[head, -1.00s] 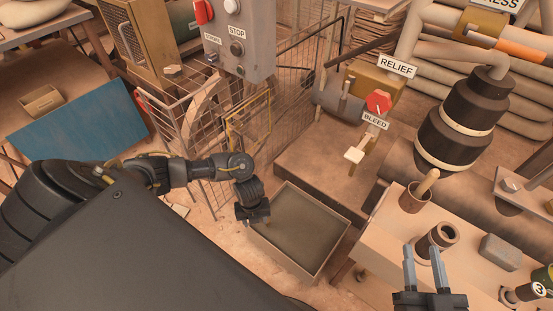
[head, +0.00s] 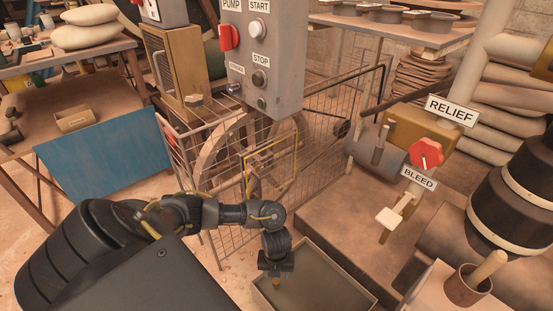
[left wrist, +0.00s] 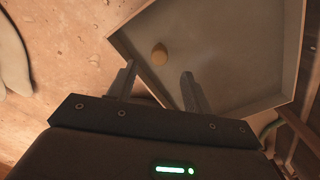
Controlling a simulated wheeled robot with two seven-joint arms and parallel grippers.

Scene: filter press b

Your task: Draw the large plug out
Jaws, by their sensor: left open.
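The knob's lower part is hidden. My right gripper is out of view.
A wire cart (head: 225,190) stands behind my left arm, under a grey control box (head: 262,60). A cup (head: 465,288) with a wooden handle stands lower right.

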